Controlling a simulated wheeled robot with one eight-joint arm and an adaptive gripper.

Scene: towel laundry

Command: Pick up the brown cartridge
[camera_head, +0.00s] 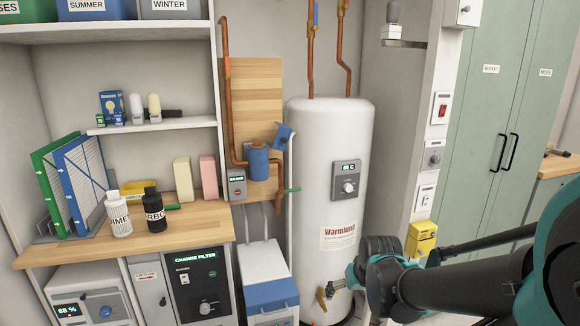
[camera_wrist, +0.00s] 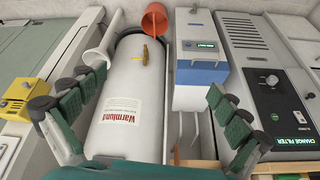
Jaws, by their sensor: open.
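I cannot make out a cartridge that is clearly brown in either view. In the head view a white cylinder with a partly readable label (camera_head: 118,215) and a black cylinder with a partly readable label (camera_head: 153,212) stand upright on the wooden counter (camera_head: 80,248) at the left. A cream block (camera_head: 183,180) and a pink block (camera_head: 208,178) stand behind them. My gripper (camera_wrist: 160,107) is open in the wrist view, its padded fingers spread wide with nothing between them. The white tank (camera_wrist: 127,95) shows beyond them. My arm reaches in from the right in the head view, apart from the counter.
Green (camera_head: 50,185) and blue (camera_head: 78,182) framed panels stand at the counter's left. A white water tank (camera_head: 318,130) with copper pipes stands in the middle. A blue-lidded white box (camera_head: 270,293) is beside it. An orange bucket (camera_wrist: 155,18) shows in the wrist view.

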